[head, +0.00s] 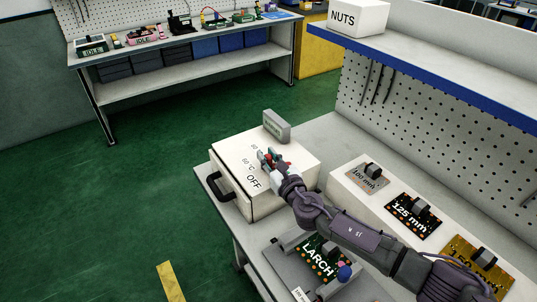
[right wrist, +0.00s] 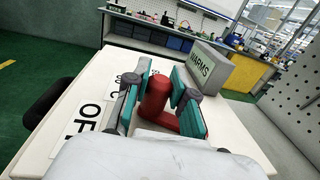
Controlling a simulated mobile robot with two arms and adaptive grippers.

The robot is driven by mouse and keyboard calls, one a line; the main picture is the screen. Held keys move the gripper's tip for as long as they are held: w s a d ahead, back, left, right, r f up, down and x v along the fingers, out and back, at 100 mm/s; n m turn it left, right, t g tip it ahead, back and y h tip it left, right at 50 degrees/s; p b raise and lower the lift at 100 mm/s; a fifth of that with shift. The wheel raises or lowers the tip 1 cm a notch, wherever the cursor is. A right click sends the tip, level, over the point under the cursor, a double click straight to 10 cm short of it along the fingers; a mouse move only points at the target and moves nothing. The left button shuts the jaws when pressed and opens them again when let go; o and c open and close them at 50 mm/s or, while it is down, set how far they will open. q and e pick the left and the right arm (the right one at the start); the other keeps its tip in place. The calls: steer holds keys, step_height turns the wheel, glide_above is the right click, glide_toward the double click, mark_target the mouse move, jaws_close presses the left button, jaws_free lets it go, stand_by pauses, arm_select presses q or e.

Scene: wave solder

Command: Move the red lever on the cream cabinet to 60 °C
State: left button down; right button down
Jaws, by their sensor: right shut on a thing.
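The cream cabinet (head: 232,150) stands on the near bench with a black handle (head: 218,188) on its front. Its top carries the labels OFF (head: 253,182), a temperature label that looks like 60 °C (head: 248,164), and a further label partly hidden by my gripper. My right gripper (head: 268,158) is over the cabinet top. In the right wrist view its teal-padded fingers (right wrist: 160,103) are shut around the upright knob of the red lever (right wrist: 157,96). The lever's red arm runs along the top. Which label it points at cannot be told. My left gripper is out of view.
A grey sign block (head: 276,126) stands at the cabinet's back edge, close to the gripper. To the right, a pale block (head: 345,170) carries several boards. A LARCH board (head: 318,262) lies in front, under my right arm. A pegboard and blue-edged shelf rise behind.

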steer(key=c, duration=0.9)
jaws_free()
steer(key=shift+c, duration=0.2)
steer(key=v, duration=1.2)
